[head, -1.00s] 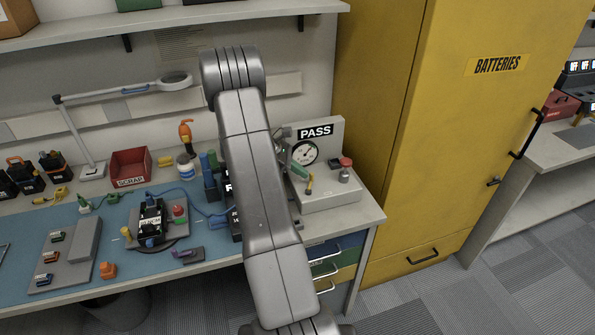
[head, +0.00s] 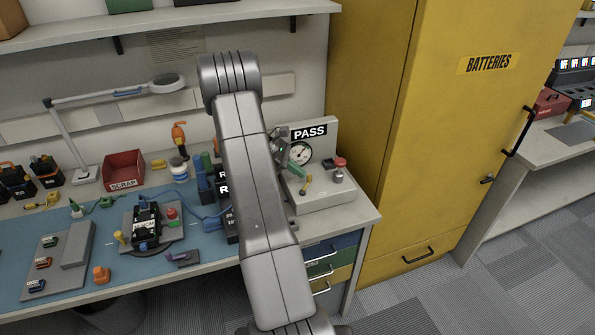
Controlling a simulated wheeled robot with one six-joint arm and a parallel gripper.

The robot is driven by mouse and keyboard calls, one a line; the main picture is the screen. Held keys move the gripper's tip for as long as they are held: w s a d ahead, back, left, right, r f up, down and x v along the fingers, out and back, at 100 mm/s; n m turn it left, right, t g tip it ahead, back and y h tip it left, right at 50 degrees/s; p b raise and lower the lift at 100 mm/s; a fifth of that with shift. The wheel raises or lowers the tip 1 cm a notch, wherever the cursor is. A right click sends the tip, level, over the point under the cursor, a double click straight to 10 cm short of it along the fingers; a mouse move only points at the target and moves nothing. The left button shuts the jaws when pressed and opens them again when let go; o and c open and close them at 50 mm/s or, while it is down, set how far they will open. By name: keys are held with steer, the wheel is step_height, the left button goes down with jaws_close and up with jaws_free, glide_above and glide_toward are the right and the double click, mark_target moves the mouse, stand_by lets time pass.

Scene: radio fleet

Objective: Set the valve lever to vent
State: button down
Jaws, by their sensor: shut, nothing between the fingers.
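A pale test unit (head: 322,202) with a PASS sign and a round gauge (head: 300,152) stands at the right end of the bench. A small brass-coloured lever (head: 306,184) stands up, slightly tilted, on its top, left of a red knob (head: 339,163). I take it for the valve lever; no vent marking is readable. My gripper (head: 298,158) shows at the right edge of my arm, in front of the gauge and just above and left of the lever. It is shut and empty, partly hidden by my arm. Contact with the lever cannot be made out.
A tall yellow battery cabinet (head: 385,120) stands close to the right of the test unit. Left of my arm the bench holds a black device on a stand (head: 147,226), a red scrap bin (head: 123,171) and several small tools. A shelf (head: 170,20) runs above.

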steer(key=shift+s+a, duration=0.1)
steer(key=shift+s+a, duration=0.35)
steer(key=shift+s, duration=0.2)
steer(key=shift+r, duration=0.1)
